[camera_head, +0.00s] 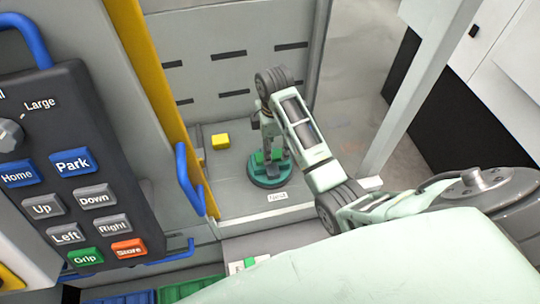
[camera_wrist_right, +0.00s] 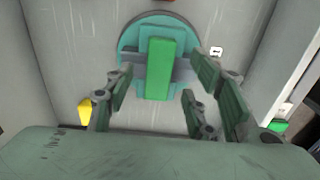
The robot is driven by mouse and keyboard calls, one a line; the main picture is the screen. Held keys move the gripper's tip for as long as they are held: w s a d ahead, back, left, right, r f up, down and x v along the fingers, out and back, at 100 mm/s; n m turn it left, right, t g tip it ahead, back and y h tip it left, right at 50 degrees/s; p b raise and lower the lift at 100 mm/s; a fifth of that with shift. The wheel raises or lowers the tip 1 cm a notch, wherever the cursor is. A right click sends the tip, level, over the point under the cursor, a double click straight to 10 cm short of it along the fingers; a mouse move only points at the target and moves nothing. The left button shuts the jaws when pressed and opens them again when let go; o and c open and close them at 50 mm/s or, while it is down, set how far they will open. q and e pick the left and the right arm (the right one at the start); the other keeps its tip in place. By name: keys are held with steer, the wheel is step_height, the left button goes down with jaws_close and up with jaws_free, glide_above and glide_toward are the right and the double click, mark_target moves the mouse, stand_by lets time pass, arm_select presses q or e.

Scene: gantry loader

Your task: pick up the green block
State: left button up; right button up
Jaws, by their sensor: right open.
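The green block (camera_wrist_right: 159,69) stands out in the right wrist view, on a round teal base (camera_wrist_right: 127,44) with a grey crosspiece. In the head view the green block (camera_head: 277,154) is partly hidden by my right gripper (camera_head: 268,140), which points down at the round base (camera_head: 268,182). In the wrist view the fingers of my right gripper (camera_wrist_right: 160,82) are spread to both sides of the block, open and with nothing held. Whether any finger touches the block cannot be told. My left gripper is not in view.
A yellow block (camera_head: 220,141) sits on the floor of the bay, left of the base. A yellow post (camera_head: 150,75) and blue handle (camera_head: 190,178) bound the left side. A pale post (camera_head: 420,80) stands right. A button panel (camera_head: 75,165) fills the left foreground.

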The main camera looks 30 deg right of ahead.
mark_target(273, 154)
step_height(273, 154, down, 3)
steer(key=shift+a+f+p, duration=0.1)
steer(key=shift+p, duration=0.35)
steer(key=shift+f, duration=0.15)
steer(key=c, duration=1.1)
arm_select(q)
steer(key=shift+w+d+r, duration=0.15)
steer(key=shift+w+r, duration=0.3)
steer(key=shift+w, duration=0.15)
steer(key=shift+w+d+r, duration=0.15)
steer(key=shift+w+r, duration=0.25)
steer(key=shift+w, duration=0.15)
arm_select(e)
steer(key=shift+w, duration=0.1)
jaws_close()
